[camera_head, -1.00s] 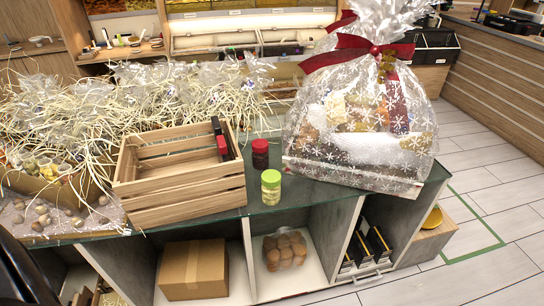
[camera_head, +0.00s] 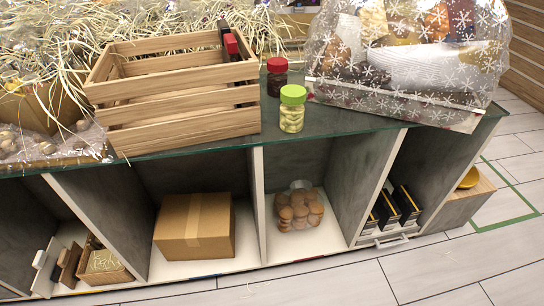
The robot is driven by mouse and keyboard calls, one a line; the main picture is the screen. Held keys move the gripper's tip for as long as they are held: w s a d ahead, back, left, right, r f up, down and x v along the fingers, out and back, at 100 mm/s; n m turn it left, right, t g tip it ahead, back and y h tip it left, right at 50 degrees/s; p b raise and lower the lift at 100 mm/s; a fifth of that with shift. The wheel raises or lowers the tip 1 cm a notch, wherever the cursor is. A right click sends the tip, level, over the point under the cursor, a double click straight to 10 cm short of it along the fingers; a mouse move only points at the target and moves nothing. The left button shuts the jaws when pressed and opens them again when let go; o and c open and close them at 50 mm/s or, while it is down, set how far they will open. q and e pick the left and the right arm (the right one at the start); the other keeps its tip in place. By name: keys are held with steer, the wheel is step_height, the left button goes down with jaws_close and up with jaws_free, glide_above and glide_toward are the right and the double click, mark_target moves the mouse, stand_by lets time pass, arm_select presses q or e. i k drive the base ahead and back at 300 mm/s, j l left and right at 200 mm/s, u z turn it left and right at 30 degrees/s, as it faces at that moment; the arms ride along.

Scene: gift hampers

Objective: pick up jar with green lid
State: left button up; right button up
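The jar with the green lid (camera_head: 291,109) stands upright on the dark glass counter top, near its front edge. Its body is clear with pale contents. A jar with a red lid (camera_head: 277,77) and dark contents stands just behind it. The wooden crate (camera_head: 180,128) is to its left, and a wrapped gift hamper (camera_head: 400,100) is to its right. Neither of my grippers shows in the head view.
Two bottles with black (camera_head: 224,34) and red (camera_head: 232,46) tops stand in the crate. Straw and clear wrap cover the counter at left. Under the counter are open compartments with a cardboard box (camera_head: 194,226) and bagged cookies (camera_head: 300,211). Bare counter lies around the jars.

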mark_target(291, 104)
steer(key=i+l, duration=0.25)
steer(key=i, duration=0.25)
steer(key=i+l, duration=0.2)
steer(key=i, duration=0.25)
